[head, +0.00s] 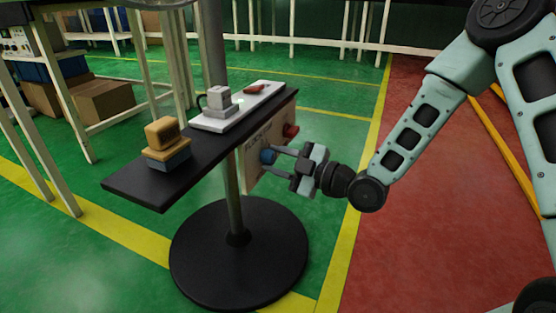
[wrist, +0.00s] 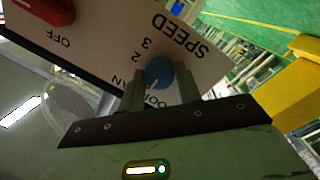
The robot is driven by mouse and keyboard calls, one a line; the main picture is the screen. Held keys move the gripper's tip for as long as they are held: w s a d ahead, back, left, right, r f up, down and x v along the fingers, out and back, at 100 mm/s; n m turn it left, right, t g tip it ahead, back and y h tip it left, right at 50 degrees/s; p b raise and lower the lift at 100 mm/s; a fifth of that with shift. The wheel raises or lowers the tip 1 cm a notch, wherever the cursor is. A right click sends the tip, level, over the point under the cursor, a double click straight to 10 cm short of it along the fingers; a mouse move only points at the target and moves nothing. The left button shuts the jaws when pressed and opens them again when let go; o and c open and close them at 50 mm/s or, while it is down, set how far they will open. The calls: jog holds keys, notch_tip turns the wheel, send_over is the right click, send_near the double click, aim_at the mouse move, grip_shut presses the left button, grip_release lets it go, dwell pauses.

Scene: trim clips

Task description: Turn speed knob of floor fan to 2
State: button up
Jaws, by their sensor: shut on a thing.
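The blue speed knob (wrist: 158,73) sits on a pale panel (wrist: 120,42) marked "SPEED", with "3" and "2" readable upside down in the wrist view. My gripper (wrist: 160,85) is shut on the knob, one finger on each side. A pale mark shows low on the knob; I cannot tell which number it points at. The fingers hide part of the lettering below. In the head view my gripper (head: 276,156) reaches from the right to the blue knob (head: 267,156) on the panel under the dark shelf.
A red switch (wrist: 50,8) marked "OFF" is on the same panel. The dark shelf (head: 130,188) above holds a white tray (head: 262,98) and stacked blocks (head: 166,145). A round black base (head: 205,265) stands below. The red floor (head: 400,220) on the right is clear.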

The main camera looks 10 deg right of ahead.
jog(key=shift+r+m+p, duration=0.1)
jog(key=shift+m+p, duration=0.2)
jog(key=shift+p, duration=0.05)
jog(key=m+p, duration=0.2)
jog(key=p, duration=0.1)
jog(key=shift+r+m, duration=0.2)
jog(key=shift+m, duration=0.1)
jog(key=m+g+p, duration=0.1)
jog(key=m+p, duration=0.3)
jog(key=p, duration=0.1)
jog(key=m+p, duration=0.4)
jog(key=shift+d+g, duration=0.1)
jog(key=shift+g, duration=0.2)
jog(key=shift+f+m+g+p, duration=0.15)
jog(key=shift+m+g+p, duration=0.15)
jog(key=shift+m+p, duration=1.2)
jog(key=shift+m, duration=0.3)
jog(key=o, duration=1)
